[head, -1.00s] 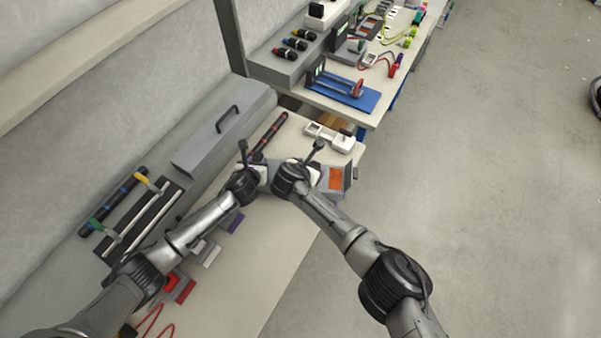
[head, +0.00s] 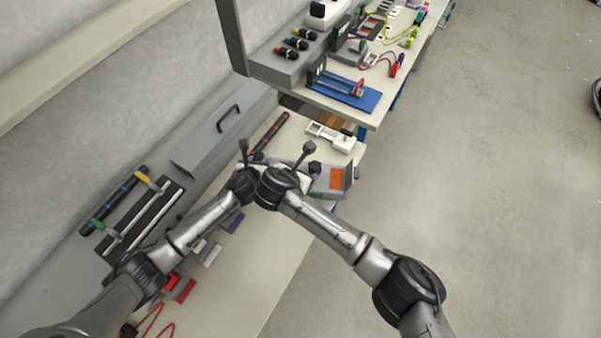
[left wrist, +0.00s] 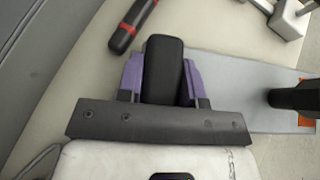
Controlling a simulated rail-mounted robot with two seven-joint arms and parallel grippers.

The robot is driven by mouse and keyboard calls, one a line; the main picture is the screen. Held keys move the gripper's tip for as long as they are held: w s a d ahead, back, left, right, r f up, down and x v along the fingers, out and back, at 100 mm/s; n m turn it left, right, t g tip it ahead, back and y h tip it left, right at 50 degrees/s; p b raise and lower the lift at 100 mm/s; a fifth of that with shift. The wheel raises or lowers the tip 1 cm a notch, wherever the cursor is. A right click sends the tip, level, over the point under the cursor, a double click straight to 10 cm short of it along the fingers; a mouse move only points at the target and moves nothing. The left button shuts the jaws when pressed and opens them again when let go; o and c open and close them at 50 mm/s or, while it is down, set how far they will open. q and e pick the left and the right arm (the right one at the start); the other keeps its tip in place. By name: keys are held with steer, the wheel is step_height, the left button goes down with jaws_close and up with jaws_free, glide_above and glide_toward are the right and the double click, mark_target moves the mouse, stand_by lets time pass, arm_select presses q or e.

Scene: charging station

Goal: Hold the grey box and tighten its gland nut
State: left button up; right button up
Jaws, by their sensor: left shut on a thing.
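My left gripper (head: 246,184) is low over the bench, and its fingertips are hidden in the head view. I cannot make out the gland nut.
A grey case with an orange panel (head: 335,179) stands right of my grippers near the bench edge. A red-and-black rod (head: 271,135) lies behind them, and a white fixture (head: 335,137) stands behind right. A grey handled cover (head: 222,130) is at back left.

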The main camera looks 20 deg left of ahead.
arm_select(q)
steer(key=o, duration=0.9)
